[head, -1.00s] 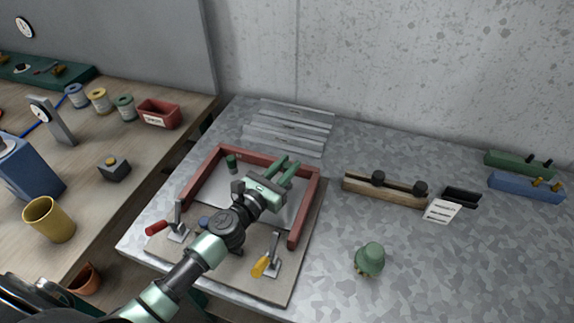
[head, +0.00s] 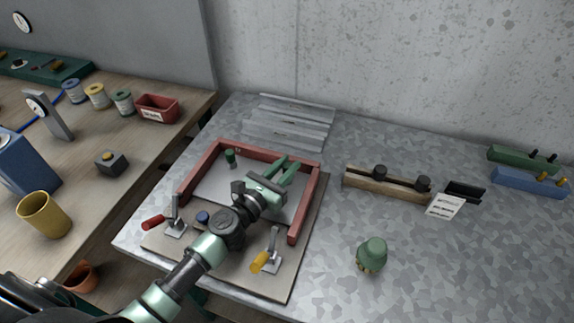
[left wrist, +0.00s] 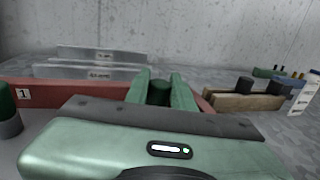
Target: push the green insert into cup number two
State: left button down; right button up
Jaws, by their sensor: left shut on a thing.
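My left gripper (head: 290,162) is over the far right part of the red frame (head: 185,187), pointing towards its back corner. In the left wrist view its green fingers (left wrist: 160,88) are on either side of a dark green cylindrical insert (left wrist: 160,86) and shut on it. The insert's lower end and any cup under it are hidden. Another green cylinder (head: 230,157) stands upright at the back left of the frame. In the left wrist view it is beside a label "1" (left wrist: 23,94). No label "2" shows. My right gripper is not in view.
Toggle clamps with a red handle (head: 154,222) and a yellow handle (head: 259,262) stand at the board's near side. A wooden block with black knobs (head: 387,185) and a green domed piece (head: 371,252) are to the right. Flat strips (head: 288,125) lie behind the frame.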

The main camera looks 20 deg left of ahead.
pick_arm(q)
jog(key=shift+f+b, duration=0.4)
jog(key=shift+f, duration=0.1)
jog(key=c, duration=1.1)
grip_release()
jog(key=shift+s+a, duration=0.15)
jog(key=shift+s, duration=0.35)
jog(key=b+v, duration=0.1)
jog(key=v, duration=0.5)
jog(key=shift+s+a, duration=0.15)
jog(key=shift+s, duration=0.25)
